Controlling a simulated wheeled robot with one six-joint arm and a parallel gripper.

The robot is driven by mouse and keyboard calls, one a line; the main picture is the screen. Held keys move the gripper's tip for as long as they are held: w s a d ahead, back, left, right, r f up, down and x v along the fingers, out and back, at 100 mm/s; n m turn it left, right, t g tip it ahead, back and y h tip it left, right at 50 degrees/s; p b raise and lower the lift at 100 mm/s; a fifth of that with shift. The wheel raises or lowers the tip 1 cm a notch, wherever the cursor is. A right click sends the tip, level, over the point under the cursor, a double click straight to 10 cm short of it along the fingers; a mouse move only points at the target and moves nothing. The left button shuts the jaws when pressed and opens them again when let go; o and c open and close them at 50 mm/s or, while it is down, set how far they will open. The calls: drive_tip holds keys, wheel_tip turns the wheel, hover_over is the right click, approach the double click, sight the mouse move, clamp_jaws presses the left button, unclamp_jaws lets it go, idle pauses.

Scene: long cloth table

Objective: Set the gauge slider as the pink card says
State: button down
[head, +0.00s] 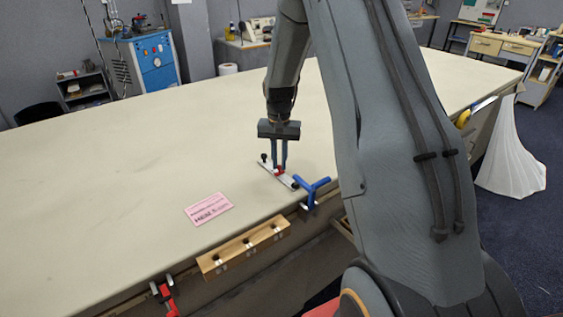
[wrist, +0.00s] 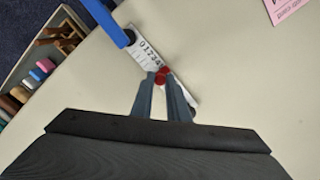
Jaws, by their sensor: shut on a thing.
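The gauge (head: 267,169) is a narrow white strip lying on the cloth table, with dark knobs at its ends. Its scale (wrist: 145,54) shows the digits 0 to 4 in the wrist view, and the rest is hidden by the slider and fingers. The red slider (wrist: 162,73) sits on the strip just past the 4. My gripper (head: 279,166) points down and is shut on the slider; its fingers (wrist: 161,82) also show in the wrist view. The pink card (head: 208,209) lies flat to the left; its small print is too blurred to read surely.
A blue clamp (head: 311,190) sits at the table edge by the gauge's near end. A wooden rail with dark knobs (head: 245,249) and a red clamp (head: 164,297) are on the front edge. The cloth table (head: 130,150) is clear to the left and behind.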

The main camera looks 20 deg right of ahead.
drive_tip(key=shift+w, duration=0.15)
drive_tip(key=shift+d, duration=0.15)
drive_tip(key=c, duration=1.7)
unclamp_jaws()
drive_tip(key=shift+d, duration=0.25)
drive_tip(key=shift+r+b, duration=1.3)
drive_tip(key=shift+r, duration=2.6)
